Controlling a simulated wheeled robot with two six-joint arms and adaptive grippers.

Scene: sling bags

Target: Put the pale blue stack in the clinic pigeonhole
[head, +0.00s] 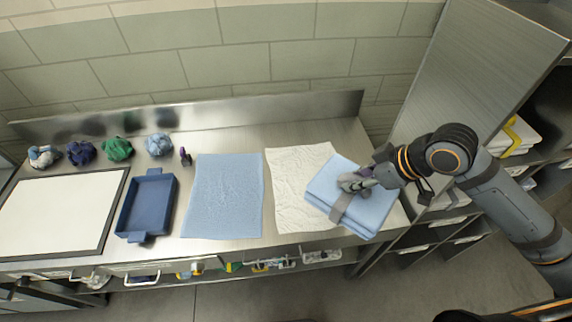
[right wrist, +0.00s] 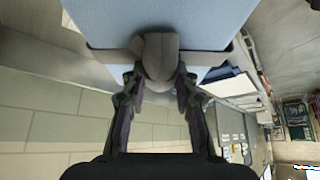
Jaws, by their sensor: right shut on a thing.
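The pale blue stack (head: 372,212) is folded cloth with a grey band around it, at the right end of the steel table. My right gripper (head: 357,183) is shut on the grey band's knot at the top of the stack. The right wrist view shows the fingers (right wrist: 158,85) closed around this grey knot, with the blue cloth (right wrist: 160,20) beyond it. I cannot tell how far the stack is above the table. A shelf unit with pigeonholes (head: 468,232) stands at the right, partly hidden by my right arm; no clinic label is readable. My left gripper is out of view.
A white towel (head: 290,190) and a blue towel (head: 222,196) lie flat on the steel table (head: 335,125). A blue tray (head: 147,205), a white board (head: 55,215) and several rolled cloths (head: 118,149) are at the left. A tall panel (head: 450,75) rises by the shelves.

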